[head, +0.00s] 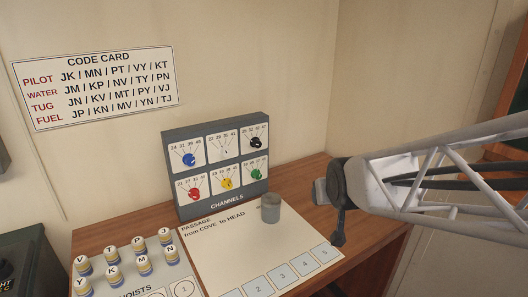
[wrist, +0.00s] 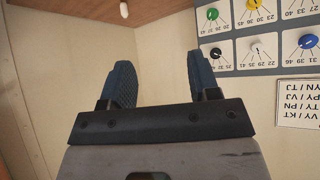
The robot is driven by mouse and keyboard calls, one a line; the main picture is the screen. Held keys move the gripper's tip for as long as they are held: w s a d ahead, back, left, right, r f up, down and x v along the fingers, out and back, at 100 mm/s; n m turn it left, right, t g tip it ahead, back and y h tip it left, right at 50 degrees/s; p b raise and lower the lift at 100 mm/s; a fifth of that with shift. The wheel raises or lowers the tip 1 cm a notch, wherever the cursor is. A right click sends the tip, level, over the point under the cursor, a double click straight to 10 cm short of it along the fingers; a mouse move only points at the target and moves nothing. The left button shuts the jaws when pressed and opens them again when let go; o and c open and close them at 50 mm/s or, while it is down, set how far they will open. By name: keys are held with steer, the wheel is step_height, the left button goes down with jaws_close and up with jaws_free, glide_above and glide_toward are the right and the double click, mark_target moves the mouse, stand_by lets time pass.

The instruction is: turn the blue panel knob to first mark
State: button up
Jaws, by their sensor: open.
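The blue knob (head: 189,159) is at the top left of the grey channels panel (head: 223,201). Number marks, which look like 24, 31, 39 and 46, fan out above it. Its pointer is too small to read against them. The blue knob also shows upside down at the right edge of the wrist view (wrist: 307,41). My gripper (head: 329,214) is in the air to the right of the panel, well apart from the knob. In the wrist view its two dark fingers (wrist: 160,65) are spread with nothing between them.
White (head: 225,152), black (head: 255,142), red (head: 194,194), yellow (head: 227,183) and green (head: 256,174) knobs surround the blue one. A grey cylinder (head: 270,208) stands on the passage sheet (head: 222,262) before the panel. Several lettered pieces (head: 112,272) stand at front left.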

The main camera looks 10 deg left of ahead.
steer(key=w+a+n+t+y, duration=0.2)
steer(key=w+a, duration=0.3)
steer(key=a, duration=0.5)
steer(key=n+t+y, duration=0.2)
steer(key=n+y, duration=0.1)
steer(key=y, duration=0.5)
glide_toward(191, 163)
steer(key=x, duration=0.2)
steer(key=shift+w, duration=0.1)
steer(key=shift+w+a, duration=0.1)
steer(key=shift+x, duration=3.75)
steer(key=shift+c, duration=0.3)
